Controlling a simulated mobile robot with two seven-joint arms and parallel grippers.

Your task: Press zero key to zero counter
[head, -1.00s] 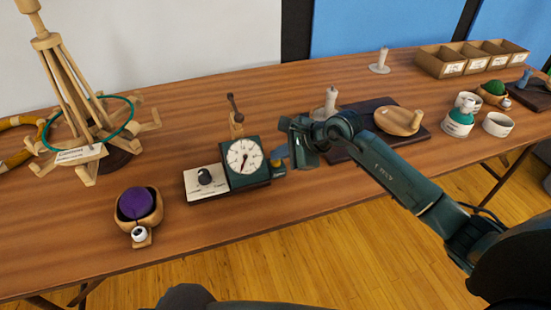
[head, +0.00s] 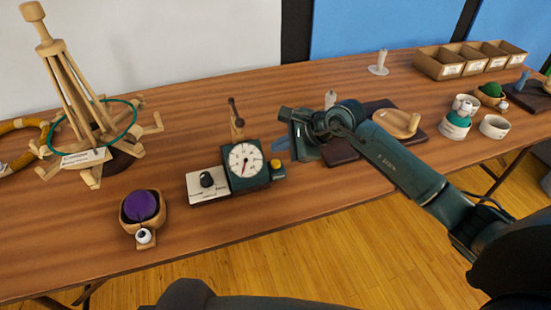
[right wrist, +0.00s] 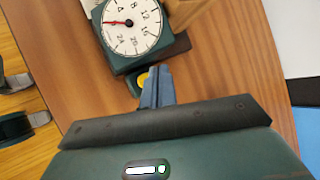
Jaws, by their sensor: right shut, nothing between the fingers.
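The counter (head: 258,180) is a dark green box with a round white dial, standing on the wooden table. Its needle points to the lower left in the head view. The yellow zero key (head: 276,163) sits on a small green block at the counter's right side. My right gripper (head: 278,146) is shut and empty, with its blue-grey fingertips just behind and above the key. In the right wrist view the fingertips (right wrist: 155,72) overlap the edge of the yellow key (right wrist: 142,79); I cannot tell whether they touch.
A white box with a black knob (head: 207,181) adjoins the counter on the left. A wooden bowl with purple yarn (head: 141,206) is at front left, and a wooden yarn swift (head: 77,90) stands behind it. A dark board (head: 340,153) lies under my right arm.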

